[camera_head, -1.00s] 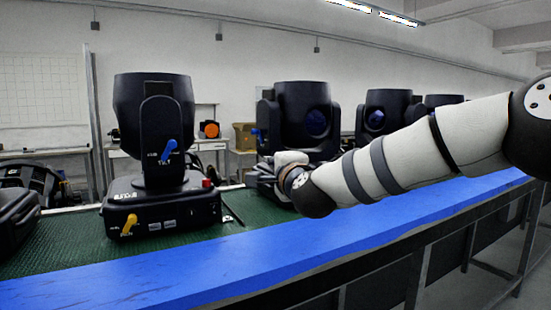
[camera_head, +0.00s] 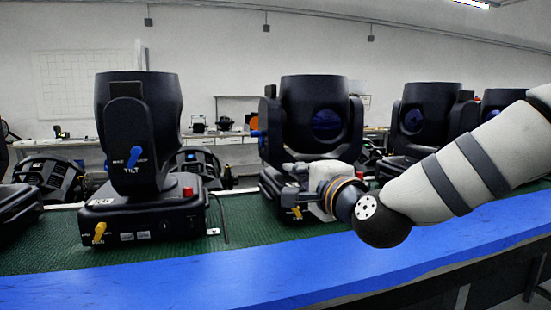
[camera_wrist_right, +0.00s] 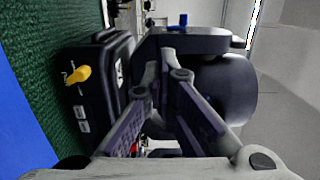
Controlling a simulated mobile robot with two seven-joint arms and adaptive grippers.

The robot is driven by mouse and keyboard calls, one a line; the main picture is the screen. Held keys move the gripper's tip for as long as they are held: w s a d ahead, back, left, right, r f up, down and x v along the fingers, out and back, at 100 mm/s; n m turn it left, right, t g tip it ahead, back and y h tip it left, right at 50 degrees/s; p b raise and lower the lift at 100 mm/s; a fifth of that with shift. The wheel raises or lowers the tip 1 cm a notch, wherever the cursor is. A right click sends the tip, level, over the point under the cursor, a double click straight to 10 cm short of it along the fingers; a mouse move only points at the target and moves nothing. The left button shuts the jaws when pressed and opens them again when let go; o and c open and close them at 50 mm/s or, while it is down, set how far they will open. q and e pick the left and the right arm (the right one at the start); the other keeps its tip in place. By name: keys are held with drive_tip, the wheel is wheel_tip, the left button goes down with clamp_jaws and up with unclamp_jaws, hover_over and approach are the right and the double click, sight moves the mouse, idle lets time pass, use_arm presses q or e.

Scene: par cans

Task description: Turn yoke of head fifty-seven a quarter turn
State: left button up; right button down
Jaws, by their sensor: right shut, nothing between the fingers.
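Several black moving heads stand in a row. The middle head (camera_head: 315,110) has a blue lever on its yoke's left side and a yellow lever on its base. My right gripper (camera_head: 298,178) is shut and empty in front of this head, low by its yoke and over the base. In the right wrist view, turned sideways, the fingers (camera_wrist_right: 166,74) overlap the yoke (camera_wrist_right: 190,41); contact cannot be told. The base (camera_wrist_right: 105,75) with its yellow lever (camera_wrist_right: 77,75) is left of them. I cannot read which head is fifty-seven. My left gripper is not in view.
The left head (camera_head: 140,125) shows a blue tilt lever, a yellow lever and a red knob. More heads (camera_head: 425,125) stand to the right. The bench has a green mat (camera_head: 240,225) and a blue front edge (camera_head: 260,275). The mat between the left and middle heads is mostly clear.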

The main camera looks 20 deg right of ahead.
sight(271, 156)
drive_tip(key=w, duration=0.4)
drive_tip(key=w+a, duration=0.1)
drive_tip(key=w, duration=0.7)
drive_tip(key=shift+w+a, duration=0.1)
drive_tip(key=shift+a, duration=0.1)
